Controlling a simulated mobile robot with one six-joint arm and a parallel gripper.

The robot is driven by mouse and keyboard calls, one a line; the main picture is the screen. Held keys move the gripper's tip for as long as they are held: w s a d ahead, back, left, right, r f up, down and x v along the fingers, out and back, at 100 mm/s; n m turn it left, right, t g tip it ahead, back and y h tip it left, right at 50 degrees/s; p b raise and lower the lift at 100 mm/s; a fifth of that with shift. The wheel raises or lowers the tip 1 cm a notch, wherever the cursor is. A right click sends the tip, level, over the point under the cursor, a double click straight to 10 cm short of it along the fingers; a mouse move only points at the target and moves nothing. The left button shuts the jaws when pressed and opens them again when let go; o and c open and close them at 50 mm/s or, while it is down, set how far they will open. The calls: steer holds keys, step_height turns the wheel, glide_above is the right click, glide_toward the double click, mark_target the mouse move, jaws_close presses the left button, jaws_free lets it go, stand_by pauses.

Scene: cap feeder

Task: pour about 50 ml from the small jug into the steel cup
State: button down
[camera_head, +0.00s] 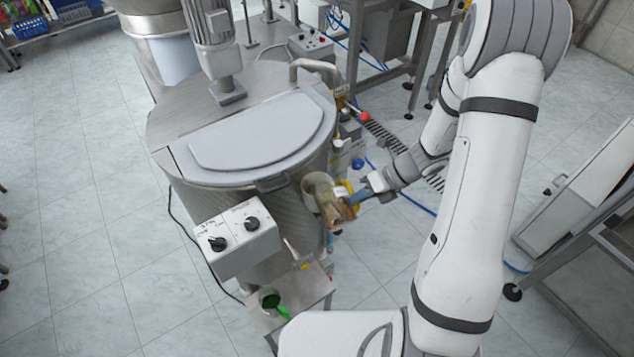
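My gripper (368,191) is at the right side of the big steel machine, its fingers at the yellow handle of a small amber-brown jug (338,210). It looks shut on that handle, though the fingertips are small and partly hidden. The jug looks tilted, with its lower part toward the bottom of the picture. It overlaps a beige round vessel (316,186) just to its left; I cannot tell whether they touch. A small dark round cup with a bright green handle (270,299) stands on a low steel table. I cannot identify the steel cup for certain.
The steel machine (160,135) with its grey lid fills the centre left. A control box (238,238) with two black knobs is mounted on its front. The low steel table (316,289) stands below it. A steel bench (590,240) is at right. Tiled floor is clear at left.

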steer(key=f+b, duration=0.1)
steer(key=b, duration=0.1)
steer(key=shift+b, duration=0.3)
steer(key=t+b, duration=0.1)
steer(key=b, duration=0.1)
steer(key=shift+w+n+y+b, duration=0.2)
steer(key=shift+n+y+b, duration=0.1)
steer(key=shift+y, duration=0.1)
steer(key=shift+t+b, duration=0.5)
steer(key=shift+b, duration=0.35)
steer(key=shift+w+a+r+n+b, duration=0.1)
steer(key=shift+n+b, duration=0.2)
steer(key=shift+w+r, duration=0.1)
steer(key=shift+r, duration=0.15)
steer(key=shift+f+t+y+b, duration=0.4)
steer(key=shift+b, duration=0.5)
steer(key=shift+w+a+f+n+t+b, duration=0.1)
steer(key=shift+w+f+n+t+b, duration=0.15)
steer(key=shift+b, duration=0.65)
steer(key=shift+t+y+b, duration=0.25)
steer(key=shift+y+b, duration=0.05)
steer(key=shift+b, duration=0.2)
